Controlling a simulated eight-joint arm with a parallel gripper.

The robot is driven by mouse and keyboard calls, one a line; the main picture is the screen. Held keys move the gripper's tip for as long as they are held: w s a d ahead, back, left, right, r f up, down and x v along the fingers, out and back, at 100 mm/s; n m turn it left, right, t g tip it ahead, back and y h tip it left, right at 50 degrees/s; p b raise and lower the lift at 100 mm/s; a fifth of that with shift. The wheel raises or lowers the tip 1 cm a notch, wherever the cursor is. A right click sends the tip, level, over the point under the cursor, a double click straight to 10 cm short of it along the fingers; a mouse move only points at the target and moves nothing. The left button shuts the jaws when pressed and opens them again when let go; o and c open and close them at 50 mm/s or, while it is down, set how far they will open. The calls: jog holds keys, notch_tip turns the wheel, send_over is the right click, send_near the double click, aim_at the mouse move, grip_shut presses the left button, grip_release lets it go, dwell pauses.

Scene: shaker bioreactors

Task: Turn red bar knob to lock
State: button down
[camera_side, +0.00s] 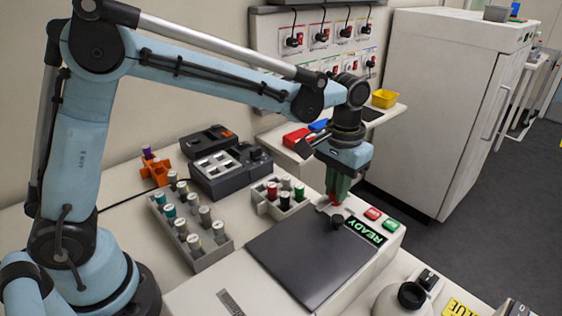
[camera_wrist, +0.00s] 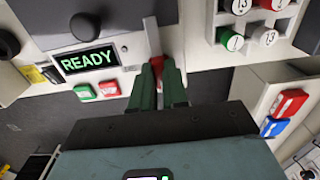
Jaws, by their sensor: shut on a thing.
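The red bar knob (camera_side: 334,201) sits on the white front panel of the shaker unit (camera_side: 264,291), near the READY display (camera_side: 362,229). My gripper (camera_side: 338,194) points down over it, and its green fingers are shut on the knob. In the wrist view, red shows between and just beyond the fingertips of my gripper (camera_wrist: 162,78). The fingers hide much of the red bar knob (camera_wrist: 168,70), so I cannot tell its exact angle.
A black round knob (camera_side: 337,222), a red button (camera_side: 373,213) and a green button (camera_side: 391,225) are close by. A small rack of capped vials (camera_side: 262,206) stands left of my gripper. A larger vial rack (camera_side: 209,262) is farther left. The dark platform (camera_side: 290,264) is bare.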

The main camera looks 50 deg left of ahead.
jog(key=c, duration=1.1)
grip_release()
jog(key=shift+c, duration=0.2)
notch_tip(320, 180, up, 12)
jog(key=s+a+f+t, duration=0.7)
jog(key=s+a, duration=0.4)
jog(key=s, duration=0.2)
jog(key=shift+s+a+f, duration=0.35)
jog(key=shift+s+f, duration=0.05)
jog(key=shift+f, duration=0.2)
